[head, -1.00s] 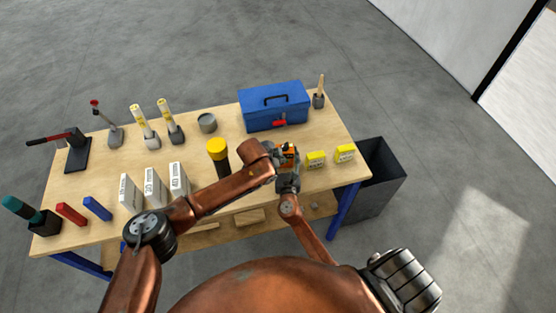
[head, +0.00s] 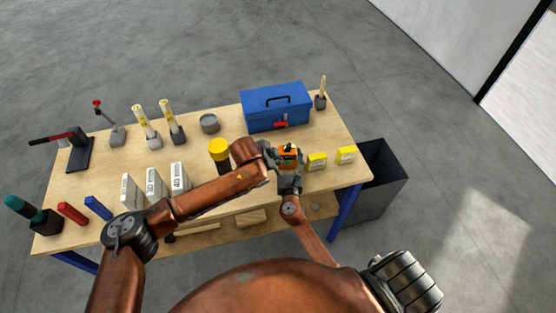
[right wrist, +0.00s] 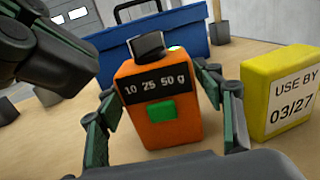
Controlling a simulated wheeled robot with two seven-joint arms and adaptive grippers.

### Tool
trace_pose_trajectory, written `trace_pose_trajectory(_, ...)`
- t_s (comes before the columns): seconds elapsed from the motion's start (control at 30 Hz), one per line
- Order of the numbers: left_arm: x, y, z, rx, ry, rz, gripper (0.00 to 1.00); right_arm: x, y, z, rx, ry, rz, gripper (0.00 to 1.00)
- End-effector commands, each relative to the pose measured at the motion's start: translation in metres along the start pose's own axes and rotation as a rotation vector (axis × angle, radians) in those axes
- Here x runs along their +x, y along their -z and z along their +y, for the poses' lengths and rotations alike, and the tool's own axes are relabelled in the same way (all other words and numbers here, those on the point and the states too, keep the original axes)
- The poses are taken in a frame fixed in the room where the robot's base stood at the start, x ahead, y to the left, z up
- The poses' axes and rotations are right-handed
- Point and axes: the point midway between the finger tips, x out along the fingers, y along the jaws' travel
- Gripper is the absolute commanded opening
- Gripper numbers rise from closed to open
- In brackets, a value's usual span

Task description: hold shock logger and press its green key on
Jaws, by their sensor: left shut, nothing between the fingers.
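The shock logger (head: 288,154) is an orange box near the table's front edge, with a black knob on top and "10 25 50 g" on a dark strip.
Two yellow "USE BY" boxes (head: 317,161) (head: 346,155) stand right of the logger. A blue toolbox (head: 275,106) stands behind it. A yellow-capped cylinder (head: 219,153) stands close to my left forearm. A dark bin (head: 385,185) stands right of the table.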

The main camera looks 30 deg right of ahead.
Motion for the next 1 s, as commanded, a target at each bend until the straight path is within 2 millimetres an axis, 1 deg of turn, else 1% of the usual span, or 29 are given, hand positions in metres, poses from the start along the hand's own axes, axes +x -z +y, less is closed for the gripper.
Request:
trace_pose_trajectory(0.03,0.000,0.000,0.000,0.000,0.000,0.000,0.00,0.000,-0.001,0.000,0.000,0.000,-0.001,0.66)
trace_pose_trajectory(0.17,0.000,0.000,0.000,0.000,0.000,0.000,0.00,0.000,-0.001,0.001,0.001,-0.001,-0.001,0.74)
trace_pose_trajectory(0.43,0.000,0.000,0.000,0.000,0.000,0.000,0.00,-0.001,-0.001,0.001,0.001,-0.002,-0.002,0.74)
trace_pose_trajectory(0.53,0.000,0.000,0.000,0.000,0.000,0.000,0.00,-0.007,0.000,0.001,0.000,-0.002,-0.001,0.74)
trace_pose_trajectory(0.67,0.000,0.000,0.000,0.000,0.000,0.000,0.00,-0.026,0.001,0.001,0.001,-0.002,0.001,0.74)
trace_pose_trajectory(0.9,0.000,0.000,0.000,0.000,0.000,0.000,0.00,-0.077,0.000,0.000,0.000,-0.002,0.000,0.74)
trace_pose_trajectory(1.0,0.000,0.000,0.000,0.000,0.000,0.000,0.00,-0.095,0.000,0.000,0.001,-0.001,0.001,0.74)
